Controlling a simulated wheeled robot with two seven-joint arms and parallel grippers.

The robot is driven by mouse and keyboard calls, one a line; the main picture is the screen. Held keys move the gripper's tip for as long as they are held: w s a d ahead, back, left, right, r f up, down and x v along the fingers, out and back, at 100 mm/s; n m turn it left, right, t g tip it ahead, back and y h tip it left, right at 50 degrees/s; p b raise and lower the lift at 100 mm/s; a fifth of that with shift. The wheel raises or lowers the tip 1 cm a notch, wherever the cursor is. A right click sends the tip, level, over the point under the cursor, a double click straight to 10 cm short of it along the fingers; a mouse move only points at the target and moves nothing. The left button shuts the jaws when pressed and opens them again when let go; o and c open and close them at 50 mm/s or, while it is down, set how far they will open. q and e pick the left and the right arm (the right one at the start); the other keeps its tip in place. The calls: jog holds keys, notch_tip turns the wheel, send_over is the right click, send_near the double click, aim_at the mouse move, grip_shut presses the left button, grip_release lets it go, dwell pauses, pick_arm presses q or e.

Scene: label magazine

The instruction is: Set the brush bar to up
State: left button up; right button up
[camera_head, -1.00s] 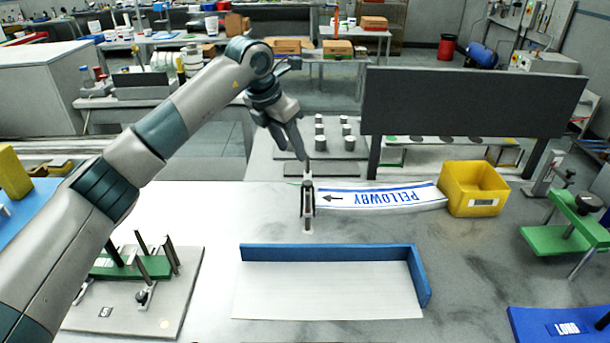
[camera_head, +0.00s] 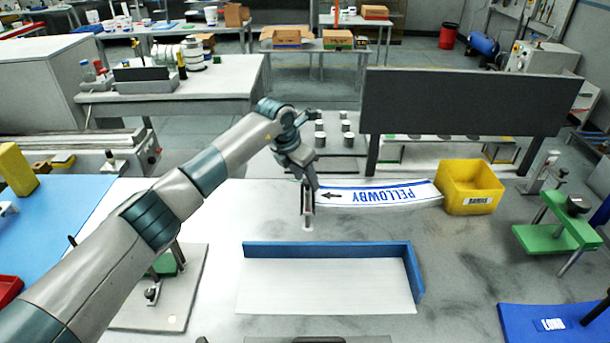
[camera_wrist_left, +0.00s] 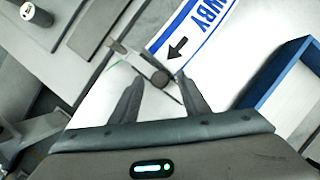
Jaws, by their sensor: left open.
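A label strip (camera_head: 385,194) printed PELLOWBY with a black arrow lies on the pale table and also shows in the wrist view (camera_wrist_left: 195,27). At its left end stands a small dark upright fixture (camera_head: 307,203), which appears to be the brush bar. In the head view the left gripper (camera_head: 311,184) partly hides the fixture's top. The bar's setting is unclear.
A blue-edged white tray (camera_head: 330,249) lies in front of the fixture. A yellow bin (camera_head: 469,188) stands at the strip's right end. A dark panel (camera_head: 465,102) rises behind. A green stand (camera_head: 556,236) is at right. Bare table lies between tray and bin.

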aim_at(305, 183)
pick_arm(q)
grip_shut()
jog(key=shift+w+r+b, duration=0.1)
jog(key=shift+r+b, duration=0.2)
jog(key=shift+r, duration=1.45)
jog(key=shift+c, duration=0.9)
grip_release()
jog(key=shift+r, duration=0.1)
jog(key=shift+o, duration=0.9)
